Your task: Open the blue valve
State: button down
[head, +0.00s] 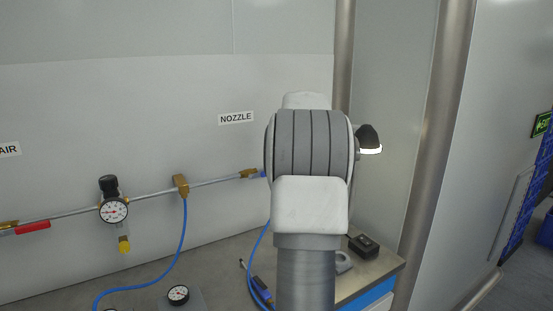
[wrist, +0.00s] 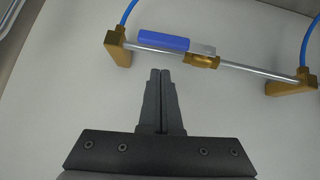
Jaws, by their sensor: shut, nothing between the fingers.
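The blue valve handle (wrist: 163,41) shows in the wrist view as a flat bar lying along the pipe, joined to a brass valve body (wrist: 202,62). My gripper (wrist: 160,72) is shut and empty, its fingertips just below the handle in the picture. I see a gap between the tips and the handle, but cannot tell the depth. In the head view only a small blue end (head: 263,173) shows beside a brass fitting (head: 248,173); my arm hides the rest there, and my gripper is hidden too.
Brass blocks (wrist: 118,47) hold the pipe near the wall, with blue hoses attached. In the head view, a pressure gauge (head: 114,211) and a red handle (head: 33,228) are at left. A small black box (head: 363,246) sits on the bench (head: 222,262).

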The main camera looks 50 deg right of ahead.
jog(key=d+v, duration=0.1)
jog(key=v, duration=0.9)
jog(key=shift+s+r, duration=0.2)
jog(key=shift+r, duration=0.3)
jog(key=shift+d, duration=0.1)
